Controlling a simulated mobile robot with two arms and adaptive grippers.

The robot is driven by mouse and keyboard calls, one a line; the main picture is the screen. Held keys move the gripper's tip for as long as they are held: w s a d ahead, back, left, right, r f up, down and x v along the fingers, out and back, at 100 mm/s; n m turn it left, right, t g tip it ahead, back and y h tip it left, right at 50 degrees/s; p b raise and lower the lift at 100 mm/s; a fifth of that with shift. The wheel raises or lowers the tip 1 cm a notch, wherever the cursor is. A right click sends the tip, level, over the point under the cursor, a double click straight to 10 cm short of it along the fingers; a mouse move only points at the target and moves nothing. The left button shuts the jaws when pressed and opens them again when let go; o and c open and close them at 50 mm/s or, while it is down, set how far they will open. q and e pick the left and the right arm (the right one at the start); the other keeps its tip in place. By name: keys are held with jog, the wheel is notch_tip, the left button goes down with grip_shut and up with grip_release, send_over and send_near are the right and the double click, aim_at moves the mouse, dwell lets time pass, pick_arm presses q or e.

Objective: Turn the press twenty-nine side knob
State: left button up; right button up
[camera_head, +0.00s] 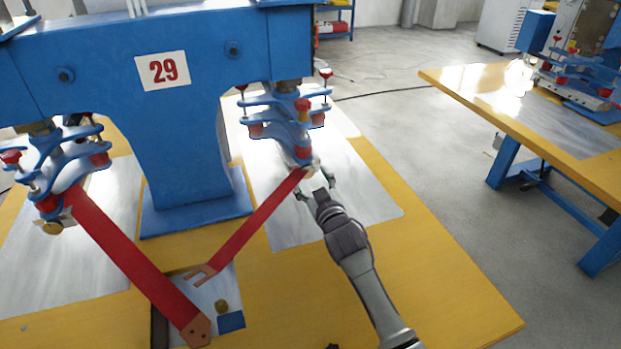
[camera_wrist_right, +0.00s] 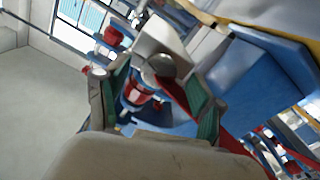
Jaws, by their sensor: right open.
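The blue press (camera_head: 180,110) carries a white plate (camera_head: 163,70) with a red 29. A small round knob (camera_head: 313,166) sits low on its right-hand head (camera_head: 288,120), by the top end of a red strip. My right gripper (camera_head: 316,185) is just in front of this knob, fingers open and empty. In the right wrist view the round grey knob (camera_wrist_right: 160,68) shows between the open, green-padded fingers; contact cannot be told. A brass-coloured knob (camera_head: 52,228) sits on the left-hand head (camera_head: 60,165). My left gripper is out of view.
Red strips (camera_head: 130,262) slope from both heads to a small board (camera_head: 222,290) on the yellow table (camera_head: 420,270). Grey plates (camera_head: 350,200) lie under the heads. Another yellow table (camera_head: 490,110) with a press stands at the right, across clear floor.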

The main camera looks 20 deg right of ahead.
jog(key=shift+w, duration=0.4)
jog(key=shift+c, duration=0.3)
jog(key=c, duration=1.1)
jog(key=shift+o, duration=0.2)
jog(key=shift+n, duration=0.3)
